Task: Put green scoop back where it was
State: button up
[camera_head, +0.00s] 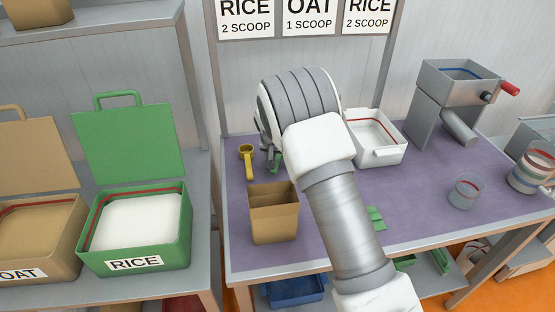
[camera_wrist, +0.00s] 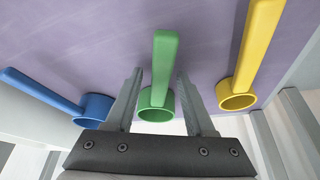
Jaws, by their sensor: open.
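The green scoop (camera_wrist: 160,80) is in the middle of the wrist view, its handle pointing up the picture and its round cup low. My gripper (camera_wrist: 160,73) is open, with one finger on each side of the green scoop and visible gaps beside the handle. In the head view only a bit of the green scoop (camera_head: 276,163) shows beside my gripper (camera_head: 269,156); my wrist hides most of that spot. The blue scoop (camera_wrist: 50,95) is to the left in the wrist view, and the yellow scoop (camera_wrist: 252,60) is to the right. The yellow scoop also shows in the head view (camera_head: 246,155).
A brown open box (camera_head: 274,222) stands on the purple table (camera_head: 325,245) in front of the scoops. A white bin (camera_head: 378,155) is right of my wrist, with a grey machine (camera_head: 455,105) beyond. A green RICE box (camera_head: 140,255) is on the left bench.

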jog(key=v, duration=1.1)
jog(key=shift+w+r+p, duration=0.1)
jog(key=shift+r+p, duration=0.05)
jog(key=shift+p, duration=0.15)
jog(key=s+d+r+y, duration=0.1)
jog(key=s+d+r, duration=0.5)
jog(key=s+r, duration=0.2)
jog(key=s+d+r, duration=0.6)
jog(key=s+r, duration=0.2)
jog(key=s, duration=0.1)
jog(key=s+d+n, duration=0.1)
jog(key=s+d, duration=0.1)
jog(key=s, duration=0.8)
jog(key=s+d+n, duration=0.1)
jog(key=s+d, duration=0.1)
jog(key=s, duration=0.8)
jog(key=shift+d+r+t, duration=0.4)
jog(key=shift+r, duration=0.1)
